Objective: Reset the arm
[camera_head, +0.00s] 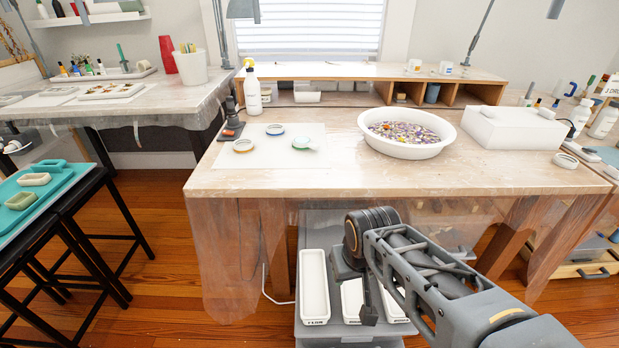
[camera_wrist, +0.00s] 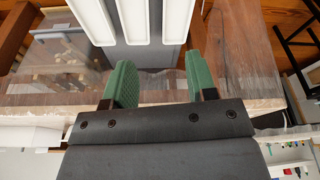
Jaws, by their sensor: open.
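My arm (camera_head: 425,270) reaches in from the lower right in the head view, in front of the workbench and over the grey storage unit. My gripper (camera_wrist: 158,78) shows in the wrist view with its two green finger pads well apart. It is open and nothing is between the pads. White long trays (camera_wrist: 138,20) lie beyond the fingertips in that view. In the head view the fingers cannot be made out clearly among the dark arm parts.
The wooden workbench (camera_head: 225,183) carries a white basin (camera_head: 405,148) of coloured bits, a white box (camera_head: 513,130) and a spray bottle (camera_head: 252,90). Below stands a grey unit with white trays (camera_head: 314,287). A black stool with a teal tray (camera_head: 62,182) stands left. Floor between is clear.

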